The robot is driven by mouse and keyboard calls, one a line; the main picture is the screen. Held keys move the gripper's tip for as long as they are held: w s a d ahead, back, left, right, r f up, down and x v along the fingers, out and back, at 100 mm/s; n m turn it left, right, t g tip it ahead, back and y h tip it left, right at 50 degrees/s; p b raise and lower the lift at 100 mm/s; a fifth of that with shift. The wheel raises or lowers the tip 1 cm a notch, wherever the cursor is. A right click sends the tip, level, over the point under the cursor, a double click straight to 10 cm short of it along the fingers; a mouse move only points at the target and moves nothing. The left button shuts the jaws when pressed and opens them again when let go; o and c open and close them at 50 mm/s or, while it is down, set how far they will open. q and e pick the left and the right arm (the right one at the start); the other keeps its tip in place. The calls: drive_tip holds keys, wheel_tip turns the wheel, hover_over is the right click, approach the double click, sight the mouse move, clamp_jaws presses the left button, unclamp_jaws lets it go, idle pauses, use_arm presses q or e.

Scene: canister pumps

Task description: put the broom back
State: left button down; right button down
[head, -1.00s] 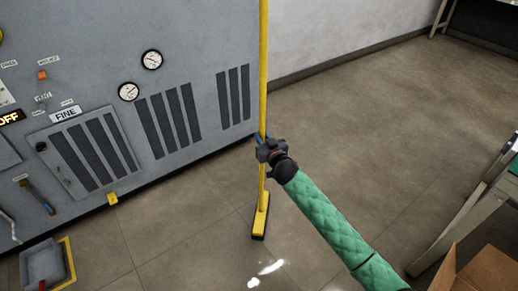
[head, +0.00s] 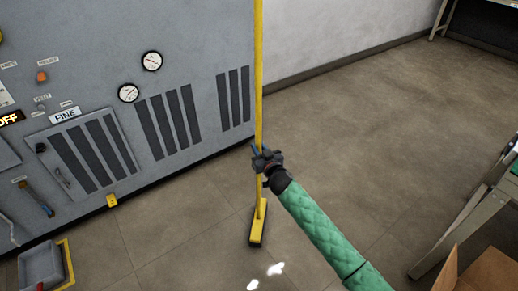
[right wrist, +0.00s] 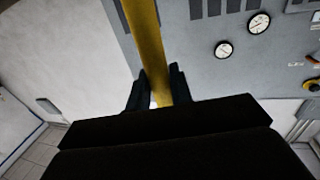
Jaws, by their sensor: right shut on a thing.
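The broom has a long yellow handle (head: 259,80) and a yellow head with dark bristles (head: 258,225). It stands nearly upright in front of the grey machine, its head at or just above the floor; I cannot tell which. My right gripper (head: 262,160) is shut on the lower part of the handle. In the right wrist view, the yellow handle (right wrist: 148,45) runs between the two dark fingers (right wrist: 157,92). The top of the handle is out of the head view. My left gripper is not in view.
The grey machine (head: 205,60) with gauges and vents fills the left. A grey dustpan-like tray (head: 42,265) lies in a yellow floor outline at bottom left. A table (head: 470,215) and cardboard box (head: 485,272) stand at right. White spots (head: 275,268) mark the floor. Floor behind is clear.

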drive_tip(key=c, duration=1.3)
unclamp_jaws()
drive_tip(key=shift+o, duration=0.2)
drive_tip(key=shift+r, duration=0.1)
drive_tip(key=shift+s+d, duration=0.15)
drive_tip(key=shift+s, duration=0.1)
drive_tip(key=v, duration=1.1)
drive_tip(key=shift+s, duration=0.3)
